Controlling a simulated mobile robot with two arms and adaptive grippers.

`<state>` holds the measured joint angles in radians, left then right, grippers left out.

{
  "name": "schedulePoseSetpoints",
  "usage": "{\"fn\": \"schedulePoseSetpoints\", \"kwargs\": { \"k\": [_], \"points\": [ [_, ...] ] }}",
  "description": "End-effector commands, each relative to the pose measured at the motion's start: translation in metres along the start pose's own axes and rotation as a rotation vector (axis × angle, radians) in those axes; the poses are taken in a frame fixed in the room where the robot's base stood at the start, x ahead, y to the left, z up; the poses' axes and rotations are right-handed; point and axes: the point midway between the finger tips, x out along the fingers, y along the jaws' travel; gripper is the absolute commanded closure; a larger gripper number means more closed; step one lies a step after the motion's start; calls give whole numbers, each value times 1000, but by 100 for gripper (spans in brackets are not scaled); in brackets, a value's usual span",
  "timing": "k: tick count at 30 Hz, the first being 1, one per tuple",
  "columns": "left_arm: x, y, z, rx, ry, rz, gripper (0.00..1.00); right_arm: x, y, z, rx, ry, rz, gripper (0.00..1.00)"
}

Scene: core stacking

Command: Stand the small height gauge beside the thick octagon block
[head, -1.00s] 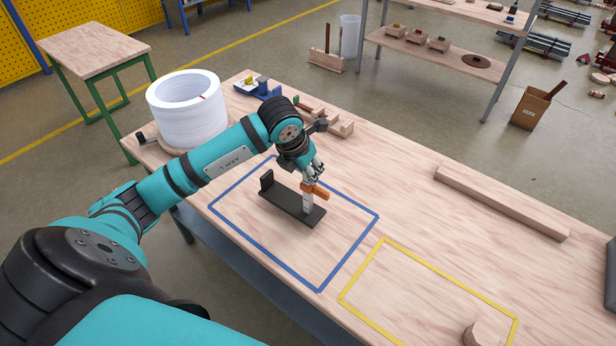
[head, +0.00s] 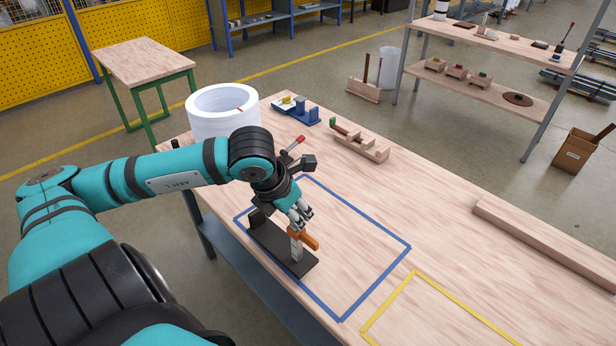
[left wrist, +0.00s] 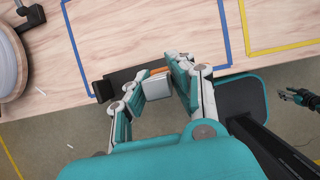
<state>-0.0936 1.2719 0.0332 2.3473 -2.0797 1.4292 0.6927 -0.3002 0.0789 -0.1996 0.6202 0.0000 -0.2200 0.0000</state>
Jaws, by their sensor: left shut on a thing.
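The small height gauge (head: 296,248) has a pale post with an orange piece and a long black base with a short upright at its far end. My left gripper (head: 300,218) is shut on the post from above. In the left wrist view the gauge (left wrist: 157,86) is between the fingers, its base overlapping the table edge. The gauge is upright and looks raised off the table, though the gap beneath is unclear. The thick octagon block is not in the current head view. A dark gripper, apparently my right one (left wrist: 298,97), shows at the right of the left wrist view.
A blue outline (head: 375,283) is on the table (head: 440,225) under the gauge, with a yellow outline (head: 460,300) to its right. A white ring (head: 225,112), blue fixture (head: 300,112) and wooden rack (head: 360,145) stand behind. A long wooden bar (head: 545,243) lies along the far edge.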

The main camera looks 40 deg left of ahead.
Motion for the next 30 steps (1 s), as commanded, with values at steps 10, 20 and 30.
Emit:
{"fn": "schedulePoseSetpoints", "kwargs": {
  "k": [10,20,30],
  "points": [
    [-11,1,-22,3,1,-4,100,8,-1,1,0,0,-1,60],
    [-15,3,-27,4,-2,-1,100,9,-1,1,0,0,-1,60],
    [-15,-1,-25,16,-5,-6,100,10,-2,0,0,1,-2,60]
  ]
}}
